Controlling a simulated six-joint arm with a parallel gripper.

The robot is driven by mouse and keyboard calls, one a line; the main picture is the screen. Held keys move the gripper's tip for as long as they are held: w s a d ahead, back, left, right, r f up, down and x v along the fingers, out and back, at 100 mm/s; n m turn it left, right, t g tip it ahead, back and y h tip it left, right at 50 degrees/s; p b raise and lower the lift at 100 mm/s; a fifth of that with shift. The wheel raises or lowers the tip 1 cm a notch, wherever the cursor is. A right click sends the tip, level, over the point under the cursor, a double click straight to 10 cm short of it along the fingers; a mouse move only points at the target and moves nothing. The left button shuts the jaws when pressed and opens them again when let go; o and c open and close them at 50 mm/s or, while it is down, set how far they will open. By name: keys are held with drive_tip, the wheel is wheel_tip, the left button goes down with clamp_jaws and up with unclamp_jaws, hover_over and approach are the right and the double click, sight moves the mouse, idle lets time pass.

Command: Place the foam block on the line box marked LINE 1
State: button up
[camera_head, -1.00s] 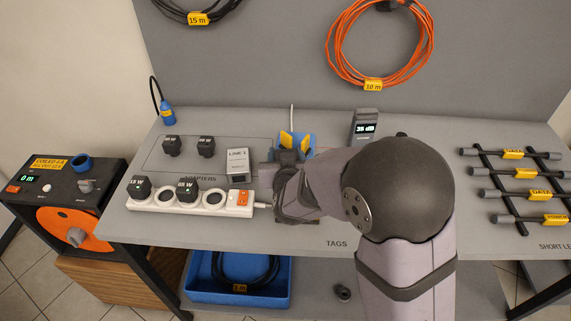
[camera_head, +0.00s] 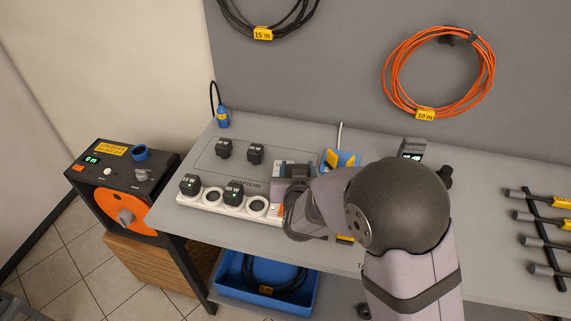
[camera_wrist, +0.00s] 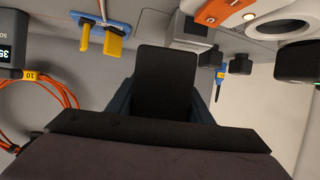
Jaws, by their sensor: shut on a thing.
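The foam block (camera_wrist: 165,75) is a dark, flat-faced block. In the wrist view it stands between the two blue-grey jaws of my gripper (camera_wrist: 165,102), which is shut on it. In the head view my gripper (camera_head: 297,172) is over the line box (camera_head: 281,168) and hides most of it, with only a pale part showing. The line box also shows in the wrist view (camera_wrist: 188,32), partly behind the block. Its LINE 1 marking is not readable now. I cannot tell whether the block touches the box.
A white power strip (camera_head: 211,198) with plugged adapters lies just in front. Two black adapters (camera_head: 224,149) (camera_head: 256,153) stand behind to the left. A blue holder with yellow tags (camera_head: 338,159) and a meter (camera_head: 412,148) are to the right. Bare bench lies between holder and meter.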

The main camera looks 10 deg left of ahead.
drive_tip(key=shift+m+h, duration=0.6)
drive_tip(key=shift+h, duration=0.1)
drive_tip(key=w+a+r, duration=0.1)
drive_tip(key=a, duration=0.1)
drive_tip(key=w+a+p, duration=0.1)
drive_tip(key=w+a+r, duration=0.1)
drive_tip(key=a, duration=0.1)
drive_tip(key=shift+w+a+r, duration=0.3)
drive_tip(key=shift+a, duration=0.05)
drive_tip(key=w+r+m+h, duration=0.1)
drive_tip(key=w+r, duration=0.3)
drive_tip(key=r, duration=0.1)
drive_tip(key=shift+w+d+m+t+h, duration=0.2)
drive_tip(key=shift+d+m+t+h, duration=0.1)
drive_tip(key=shift+d+h, duration=0.1)
drive_tip(key=shift+f+p, duration=0.45)
drive_tip(key=shift+f, duration=4.5)
drive_tip(key=shift+f, duration=0.1)
